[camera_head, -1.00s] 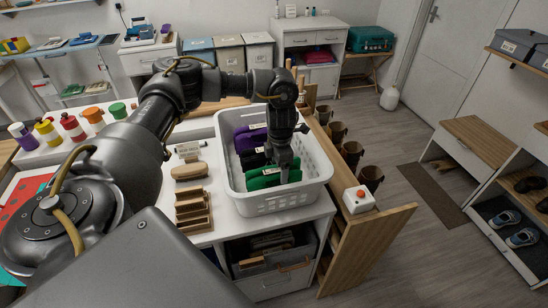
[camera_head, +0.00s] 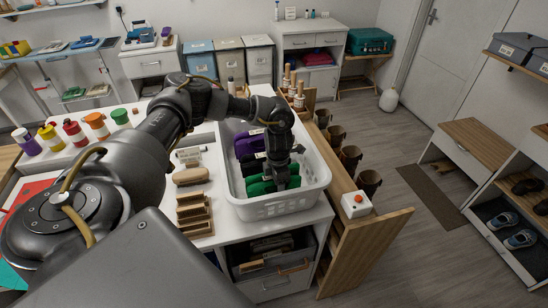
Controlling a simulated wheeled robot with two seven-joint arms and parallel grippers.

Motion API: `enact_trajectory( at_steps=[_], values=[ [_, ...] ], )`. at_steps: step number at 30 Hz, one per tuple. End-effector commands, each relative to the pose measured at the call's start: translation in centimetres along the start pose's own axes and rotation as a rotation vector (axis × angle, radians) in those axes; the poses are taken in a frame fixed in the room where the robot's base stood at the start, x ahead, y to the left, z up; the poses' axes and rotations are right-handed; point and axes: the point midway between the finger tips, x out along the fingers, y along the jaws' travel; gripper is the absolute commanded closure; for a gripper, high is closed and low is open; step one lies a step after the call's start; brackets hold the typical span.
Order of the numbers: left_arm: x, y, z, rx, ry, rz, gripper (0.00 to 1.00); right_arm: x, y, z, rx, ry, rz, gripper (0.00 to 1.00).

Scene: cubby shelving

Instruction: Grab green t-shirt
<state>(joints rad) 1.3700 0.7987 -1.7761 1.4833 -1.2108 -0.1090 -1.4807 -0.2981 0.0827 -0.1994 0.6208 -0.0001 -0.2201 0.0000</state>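The green t-shirt (camera_head: 259,188) is folded in the front part of a white plastic basket (camera_head: 283,207) on the white counter. A black folded garment (camera_head: 250,163) and a purple one (camera_head: 246,146) lie behind it in the basket. My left gripper (camera_head: 282,184) points down into the basket at the green t-shirt and covers its middle. Its fingertips are hidden against the shirt, so I cannot tell whether they are open or shut. My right gripper is not in view.
Wooden brushes (camera_head: 191,176) and a wooden tray (camera_head: 194,214) stand left of the basket. Colourful bottles (camera_head: 74,132) line the left counter.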

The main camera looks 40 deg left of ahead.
Motion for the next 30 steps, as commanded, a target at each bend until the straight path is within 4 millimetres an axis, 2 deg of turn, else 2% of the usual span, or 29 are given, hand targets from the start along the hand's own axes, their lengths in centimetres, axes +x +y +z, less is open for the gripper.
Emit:
enact_trajectory(
  at_steps=[1,6,8,17,20,27,30],
  values=[
    [0.0,0.0,0.0,0.0,0.0,0.0,0.47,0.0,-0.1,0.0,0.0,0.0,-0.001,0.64],
    [0.0,0.0,0.0,0.0,0.0,0.0,0.69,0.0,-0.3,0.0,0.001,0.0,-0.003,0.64],
    [-0.1,0.0,0.0,0.0,-0.001,0.0,0.75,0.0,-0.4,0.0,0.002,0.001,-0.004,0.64],
    [-0.7,0.0,0.1,0.0,-0.003,0.0,0.75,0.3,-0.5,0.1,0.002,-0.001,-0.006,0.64],
    [-2.1,0.1,0.1,0.0,-0.006,0.002,0.75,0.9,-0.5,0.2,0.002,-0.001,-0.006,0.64],
    [-6.9,0.1,0.1,0.0,-0.005,0.002,0.75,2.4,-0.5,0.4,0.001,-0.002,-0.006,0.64],
    [-8.7,0.1,0.1,0.002,-0.004,0.003,0.75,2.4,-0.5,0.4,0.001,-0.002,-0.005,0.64]
  ],
)
